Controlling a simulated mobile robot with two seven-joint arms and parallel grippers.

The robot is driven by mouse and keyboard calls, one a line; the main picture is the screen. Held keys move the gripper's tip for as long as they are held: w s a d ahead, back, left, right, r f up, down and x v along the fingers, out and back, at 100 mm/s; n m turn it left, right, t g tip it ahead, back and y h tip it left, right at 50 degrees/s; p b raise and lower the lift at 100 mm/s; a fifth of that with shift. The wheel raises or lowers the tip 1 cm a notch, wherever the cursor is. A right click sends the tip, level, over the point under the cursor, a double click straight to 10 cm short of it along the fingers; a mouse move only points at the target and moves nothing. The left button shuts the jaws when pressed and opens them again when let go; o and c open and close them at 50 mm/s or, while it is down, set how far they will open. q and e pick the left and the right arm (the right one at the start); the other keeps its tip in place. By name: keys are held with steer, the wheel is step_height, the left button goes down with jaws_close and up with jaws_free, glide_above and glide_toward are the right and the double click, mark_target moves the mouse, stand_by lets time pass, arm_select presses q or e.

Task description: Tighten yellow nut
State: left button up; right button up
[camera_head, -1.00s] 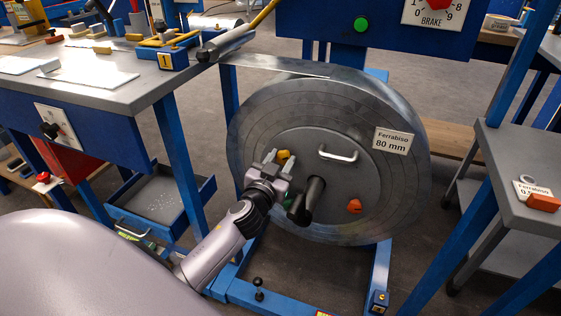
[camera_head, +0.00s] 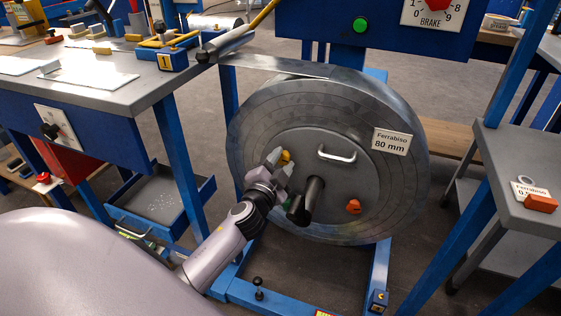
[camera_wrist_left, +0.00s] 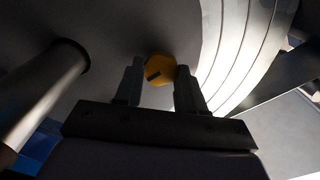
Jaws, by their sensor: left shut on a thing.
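The yellow nut (camera_head: 286,156) is on the face of the big metal strip coil (camera_head: 254,120), left of its centre. It also shows in the left wrist view (camera_wrist_left: 159,69), between the two fingers. My left gripper (camera_head: 279,160) reaches up from the lower left and is shut on the yellow nut. The fingers partly hide the nut in the head view. My right gripper is not in view.
A dark hub shaft (camera_head: 313,193) sticks out right beside my left gripper. An orange-red nut (camera_head: 354,206), a handle (camera_head: 336,155) and a "Ferrabiso 80 mm" label (camera_head: 392,141) are on the coil face. A blue-legged workbench (camera_head: 130,92) stands at left.

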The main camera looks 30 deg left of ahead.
arm_select(q)
steer(key=m, duration=0.3)
steer(key=shift+m, duration=0.4)
steer(key=m, duration=0.3)
steer(key=shift+f+m+p, duration=0.1)
steer(key=shift+m+p, duration=0.2)
steer(key=shift+p, duration=0.05)
steer(key=m, duration=0.2)
steer(key=shift+m, duration=0.3)
steer(key=m+p, duration=0.1)
steer(key=m, duration=0.1)
steer(key=shift+m, duration=1)
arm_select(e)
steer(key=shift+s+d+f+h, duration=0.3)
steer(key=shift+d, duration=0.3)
arm_select(q)
steer(key=shift+f, duration=0.1)
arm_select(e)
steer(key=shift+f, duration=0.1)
arm_select(q)
steer(key=o, duration=1)
steer(key=shift+o, duration=0.2)
